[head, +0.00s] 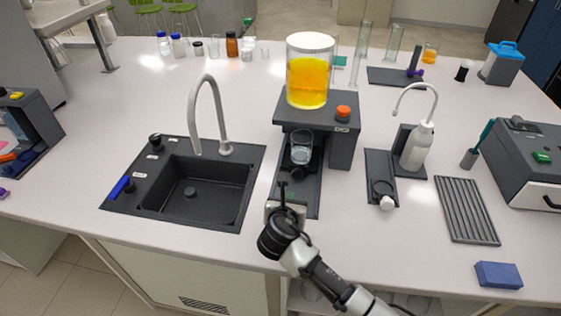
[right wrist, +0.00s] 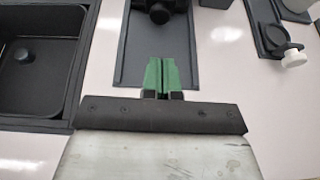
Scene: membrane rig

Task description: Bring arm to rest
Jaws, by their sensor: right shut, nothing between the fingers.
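My right gripper (head: 284,190) reaches in from the bottom of the head view and stands over the front end of the dark rig base. In the right wrist view its green fingertips (right wrist: 162,75) are together with nothing between them. The membrane rig (head: 345,148) is a dark stand with an orange knob. A clear vessel of yellow liquid (head: 307,82) stands on top of it. A glass beaker (head: 301,150) stands below, beyond the gripper and apart from it. My left gripper is not in view.
A black sink (head: 232,195) with a tall grey faucet (head: 194,110) lies left of the rig. A wash bottle (head: 416,148), a grooved drain mat (head: 467,210) and a blue block (head: 498,275) are to the right. White bench top (head: 345,245) is clear between the gripper and the mat.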

